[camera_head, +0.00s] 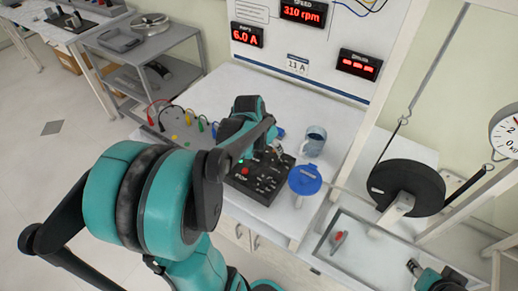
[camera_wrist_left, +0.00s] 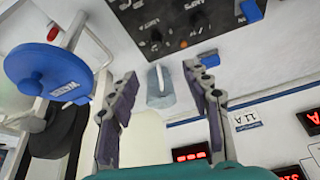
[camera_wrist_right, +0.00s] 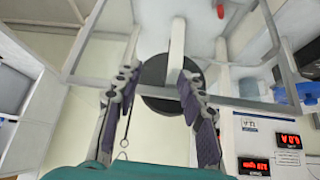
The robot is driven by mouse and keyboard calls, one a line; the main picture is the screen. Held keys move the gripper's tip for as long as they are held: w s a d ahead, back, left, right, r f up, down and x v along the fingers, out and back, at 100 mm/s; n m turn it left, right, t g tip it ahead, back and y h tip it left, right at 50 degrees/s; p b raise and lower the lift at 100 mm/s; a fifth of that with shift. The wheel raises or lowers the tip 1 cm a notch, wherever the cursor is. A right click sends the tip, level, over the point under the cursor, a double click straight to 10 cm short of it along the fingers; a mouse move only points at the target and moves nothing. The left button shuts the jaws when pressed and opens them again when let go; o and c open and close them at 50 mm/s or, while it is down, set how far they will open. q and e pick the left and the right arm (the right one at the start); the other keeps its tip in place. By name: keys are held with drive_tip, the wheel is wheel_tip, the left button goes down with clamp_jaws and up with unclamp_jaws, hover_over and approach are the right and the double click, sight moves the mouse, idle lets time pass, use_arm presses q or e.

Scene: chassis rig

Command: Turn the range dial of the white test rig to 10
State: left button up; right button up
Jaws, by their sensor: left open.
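The white test rig (camera_head: 290,75) stands at the back with red displays. A dark control panel (camera_head: 262,182) with a red stop button and several small knobs lies on the white bench before it. The panel also shows in the left wrist view (camera_wrist_left: 170,15). I cannot make out the range dial or its setting for certain. My left gripper (camera_wrist_left: 160,80) is open; a grey-blue piece with a pale ridge (camera_wrist_left: 160,88) appears between its fingers, apparently untouched. In the head view my arm hides part of the panel and bench. My right gripper (camera_wrist_right: 158,82) is open and empty.
Coloured leads (camera_head: 180,120) lie left. A black wheel (camera_head: 405,188) and a clear-sided frame (camera_head: 385,245) stand right, near my right arm. A grey trolley (camera_head: 150,65) is at left.

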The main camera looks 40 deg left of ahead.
use_arm(q)
approach(260, 150)
drive_tip(key=shift+m+h, duration=0.3)
drive_tip(key=b+x, duration=0.1)
drive_tip(key=x, duration=0.3)
drive_tip(key=b+x, duration=0.1)
drive_tip(key=x, duration=0.3)
drive_tip(key=shift+a+f+b, duration=0.25)
drive_tip(key=shift+f+b, duration=0.05)
drive_tip(key=shift+f, duration=0.05)
drive_tip(key=shift+c, duration=0.4)
clamp_jaws()
